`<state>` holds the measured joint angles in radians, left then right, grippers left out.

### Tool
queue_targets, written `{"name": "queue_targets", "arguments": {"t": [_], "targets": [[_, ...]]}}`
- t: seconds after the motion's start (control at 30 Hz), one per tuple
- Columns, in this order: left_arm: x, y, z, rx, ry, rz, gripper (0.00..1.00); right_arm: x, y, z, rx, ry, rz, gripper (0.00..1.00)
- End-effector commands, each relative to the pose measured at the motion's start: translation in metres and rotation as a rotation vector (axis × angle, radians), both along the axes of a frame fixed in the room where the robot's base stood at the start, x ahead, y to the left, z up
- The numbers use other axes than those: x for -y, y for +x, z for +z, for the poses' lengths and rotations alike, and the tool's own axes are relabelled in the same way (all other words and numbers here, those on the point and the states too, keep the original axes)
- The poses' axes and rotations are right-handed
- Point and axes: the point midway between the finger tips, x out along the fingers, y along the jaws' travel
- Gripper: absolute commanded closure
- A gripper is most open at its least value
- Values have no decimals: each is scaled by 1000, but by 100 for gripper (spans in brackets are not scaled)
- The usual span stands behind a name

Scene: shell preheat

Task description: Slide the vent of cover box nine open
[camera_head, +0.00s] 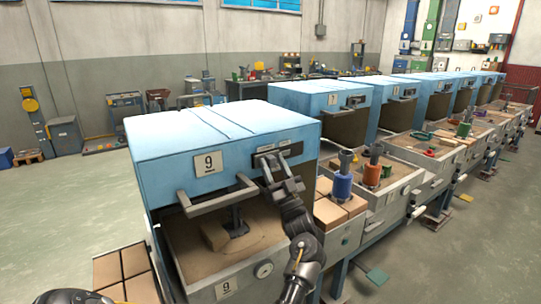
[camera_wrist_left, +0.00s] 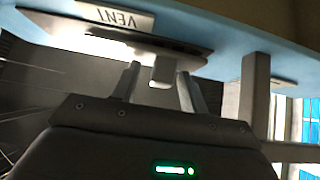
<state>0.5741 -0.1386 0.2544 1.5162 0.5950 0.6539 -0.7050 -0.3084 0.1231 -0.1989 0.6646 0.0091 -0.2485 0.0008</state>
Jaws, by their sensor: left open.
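Cover box nine (camera_head: 165,165) is a blue hood with a "9" label (camera_head: 208,162) and a grey bar handle (camera_head: 218,197) on its front. Its vent (camera_head: 290,141) is a dark slotted plate at the right of the front face. My left gripper (camera_head: 272,163) is in front of the vent, fingers towards it. In the left wrist view, the "VENT" label (camera_wrist_left: 115,16) appears upside down. A small pale knob (camera_wrist_left: 162,72) shows between the tips of my open left gripper (camera_wrist_left: 158,85). I cannot tell whether the fingers touch it. My right gripper is not in view.
A sandy tray (camera_head: 255,243) with a brown block (camera_head: 213,236) lies under the hood. Bricks (camera_head: 327,212) and a blue spool (camera_head: 342,186) stand just right of my arm. More blue hoods (camera_head: 318,97) line up behind. The floor (camera_head: 70,215) at left is clear.

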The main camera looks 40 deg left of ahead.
Motion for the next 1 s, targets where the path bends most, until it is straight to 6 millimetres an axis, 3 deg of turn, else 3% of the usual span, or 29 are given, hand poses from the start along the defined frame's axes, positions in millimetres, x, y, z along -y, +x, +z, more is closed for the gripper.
{"name": "queue_targets", "arguments": {"t": [0.13,0.47,0.8,1.0], "targets": [[-9,0,9,0,1,2,56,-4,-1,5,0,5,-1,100],[-13,-1,10,-1,0,4,56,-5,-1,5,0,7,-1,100],[-11,0,10,-1,0,2,100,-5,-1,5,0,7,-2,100],[-11,0,10,-1,0,2,100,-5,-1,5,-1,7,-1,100]]}}
